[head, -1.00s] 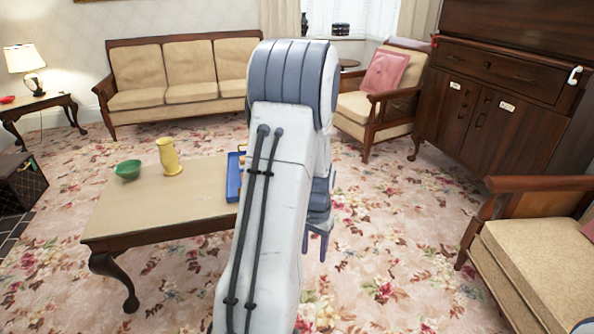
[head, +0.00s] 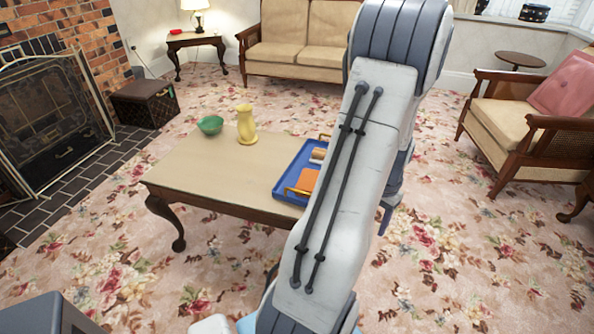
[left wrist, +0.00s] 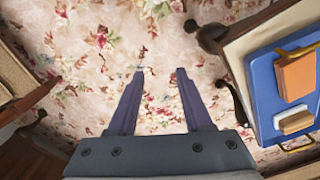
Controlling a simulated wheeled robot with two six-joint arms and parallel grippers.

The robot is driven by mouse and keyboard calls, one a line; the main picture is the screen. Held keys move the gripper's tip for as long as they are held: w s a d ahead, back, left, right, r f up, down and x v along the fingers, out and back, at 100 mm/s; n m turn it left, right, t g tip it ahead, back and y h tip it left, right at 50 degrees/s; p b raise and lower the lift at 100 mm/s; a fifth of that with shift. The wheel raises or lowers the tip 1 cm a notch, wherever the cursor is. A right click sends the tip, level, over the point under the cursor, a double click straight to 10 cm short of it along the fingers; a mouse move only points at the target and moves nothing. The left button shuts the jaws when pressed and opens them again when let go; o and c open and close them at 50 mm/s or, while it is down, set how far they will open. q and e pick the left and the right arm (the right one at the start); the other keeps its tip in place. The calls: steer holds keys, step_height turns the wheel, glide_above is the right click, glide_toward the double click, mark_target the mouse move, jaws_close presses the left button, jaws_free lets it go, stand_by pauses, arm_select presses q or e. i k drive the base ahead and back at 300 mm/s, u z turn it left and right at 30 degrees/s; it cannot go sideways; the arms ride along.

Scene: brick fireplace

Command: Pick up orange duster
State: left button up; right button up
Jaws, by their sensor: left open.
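The orange duster (head: 308,180) looks like a flat orange block. It lies in a blue tray (head: 284,188) with yellow handles, at the right end of the low table (head: 215,168). In the left wrist view, the duster (left wrist: 296,77) is in the tray (left wrist: 262,90) at the right edge. My left gripper (left wrist: 160,70) is open and empty above the carpet, beside the table and apart from the tray. In the head view my left arm hides most of that gripper; only a fingertip shows. My right gripper is in neither view.
A tan block (left wrist: 296,122) shares the tray. A yellow vase (head: 247,125) and a green bowl (head: 210,125) stand on the table. A fireplace (head: 50,120) is at left, a sofa (head: 290,50) behind, an armchair (head: 505,125) at right. Carpet in front is clear.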

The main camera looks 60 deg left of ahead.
mark_target(307, 181)
steer(key=u, duration=0.5)
steer(key=i, duration=0.9)
steer(key=u, duration=0.5)
